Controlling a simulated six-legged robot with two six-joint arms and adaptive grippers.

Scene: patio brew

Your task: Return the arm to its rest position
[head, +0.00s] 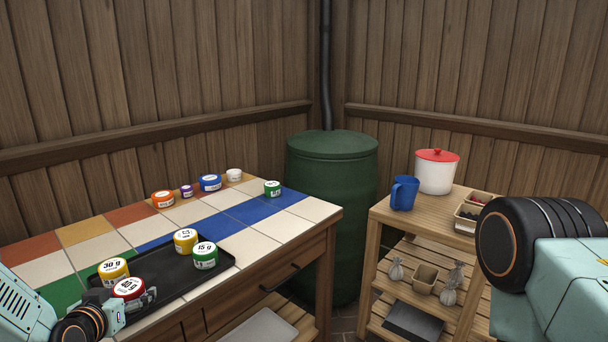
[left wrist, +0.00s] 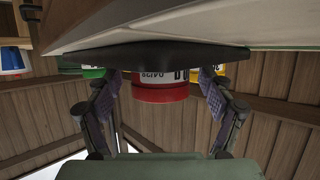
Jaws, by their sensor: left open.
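My left gripper (head: 138,301) is at the lower left of the head view, at the near edge of the black tray (head: 168,284). In the left wrist view my left gripper (left wrist: 162,105) has its two fingers spread apart. A red jar with a white lid (head: 128,288) stands on the tray by the fingers. The red jar (left wrist: 160,88) shows between the fingers in the wrist view, with gaps on both sides. My right arm shows at the right of the head view, but its gripper is out of sight.
The tray also holds two yellow jars (head: 113,268) (head: 185,240) and a green jar (head: 205,256). Several small jars line the back of the tiled table (head: 291,228). A green barrel (head: 330,190) stands behind. A wooden shelf (head: 420,217) holds a blue mug (head: 403,193) and white pot (head: 436,174).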

